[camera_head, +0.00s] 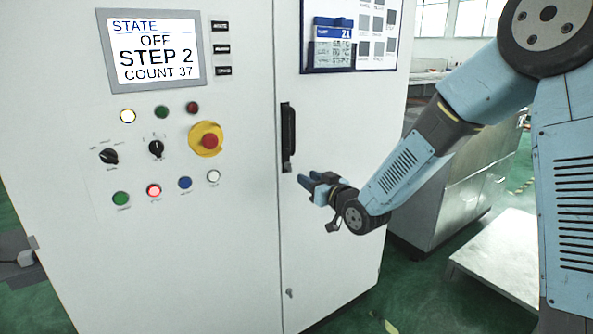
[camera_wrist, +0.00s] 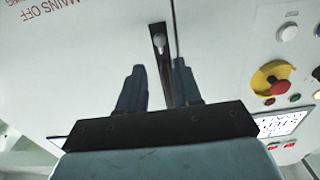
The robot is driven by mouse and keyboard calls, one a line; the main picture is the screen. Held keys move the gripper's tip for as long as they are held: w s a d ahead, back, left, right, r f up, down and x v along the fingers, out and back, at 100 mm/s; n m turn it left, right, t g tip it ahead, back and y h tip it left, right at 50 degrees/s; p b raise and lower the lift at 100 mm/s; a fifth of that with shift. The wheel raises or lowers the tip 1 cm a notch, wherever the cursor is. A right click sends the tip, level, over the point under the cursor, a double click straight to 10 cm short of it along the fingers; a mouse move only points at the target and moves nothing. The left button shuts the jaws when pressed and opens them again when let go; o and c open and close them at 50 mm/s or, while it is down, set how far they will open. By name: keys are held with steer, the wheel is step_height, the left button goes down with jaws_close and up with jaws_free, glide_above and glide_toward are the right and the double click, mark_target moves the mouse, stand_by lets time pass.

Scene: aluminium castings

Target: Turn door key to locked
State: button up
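The white cabinet door (camera_head: 340,130) has a black upright handle (camera_head: 288,137) near its left edge. Low on that edge is a small metal piece (camera_head: 289,293) that looks like a key or lock, too small to read its turn. The wrist view shows the black handle (camera_wrist: 155,28) with a pale rounded metal part (camera_wrist: 159,45) on it; I cannot tell which is the door key. My gripper (camera_head: 307,181) is in front of the door, just right of the handle's lower end. In the wrist view my gripper (camera_wrist: 158,75) has its fingers apart with nothing between them.
Left of the door seam is a panel with a screen (camera_head: 154,50) reading OFF, STEP 2, a red emergency stop (camera_head: 208,141), knobs and several buttons. A notice board (camera_head: 348,35) hangs above. A metal cabinet (camera_head: 455,205) and low platform (camera_head: 498,262) stand to the right.

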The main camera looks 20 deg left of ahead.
mark_target(289, 167)
steer(key=x, duration=0.9)
steer(key=shift+c, duration=0.3)
